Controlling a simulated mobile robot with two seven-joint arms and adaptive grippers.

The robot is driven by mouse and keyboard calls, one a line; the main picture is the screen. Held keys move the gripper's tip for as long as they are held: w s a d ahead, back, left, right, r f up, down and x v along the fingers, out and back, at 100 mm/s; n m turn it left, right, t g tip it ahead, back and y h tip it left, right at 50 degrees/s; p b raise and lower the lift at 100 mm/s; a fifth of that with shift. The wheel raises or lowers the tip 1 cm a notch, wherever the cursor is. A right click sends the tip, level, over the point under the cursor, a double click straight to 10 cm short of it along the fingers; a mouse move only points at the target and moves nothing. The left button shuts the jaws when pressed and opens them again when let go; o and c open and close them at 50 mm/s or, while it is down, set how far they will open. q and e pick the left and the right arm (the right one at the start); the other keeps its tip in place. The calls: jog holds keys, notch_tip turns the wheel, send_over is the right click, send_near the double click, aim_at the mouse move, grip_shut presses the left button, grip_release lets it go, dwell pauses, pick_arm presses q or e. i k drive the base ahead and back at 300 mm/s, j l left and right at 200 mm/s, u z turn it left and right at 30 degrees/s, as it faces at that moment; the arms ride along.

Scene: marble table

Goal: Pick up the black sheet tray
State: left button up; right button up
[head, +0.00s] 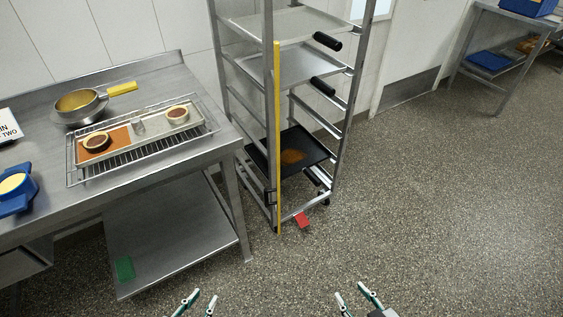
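The black sheet tray (265,157) sits low in the metal rack, with an orange-brown patch on its surface. The rack's front post and a yellow vertical bar hide part of it. My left gripper (198,303) is at the bottom edge of the head view, with its fingers apart and nothing between them. My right gripper (355,297) is at the bottom edge further right, also with its fingers apart and empty. Both grippers are well short of the rack and apart from the tray.
The rack (351,95) holds two lighter trays higher up, with black handles jutting out. A yellow bar (277,110) runs down its front. A steel table (215,150) with a wire rack, pan and bowls stands left. The speckled floor (420,200) is clear on the right.

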aim_at(300, 150)
jog(key=i+l, duration=0.25)
jog(key=i+l+u, duration=0.15)
jog(key=l, duration=0.3)
jog(key=i+l, duration=0.35)
jog(key=i+l+u, duration=0.1)
jog(key=l, duration=0.35)
jog(key=i+l+u, duration=0.1)
jog(key=i+l, duration=0.45)
jog(key=l, duration=0.25)
jog(key=i+l+u, duration=0.15)
jog(key=l, duration=0.3)
jog(key=i+l, duration=0.2)
jog(key=l, duration=0.25)
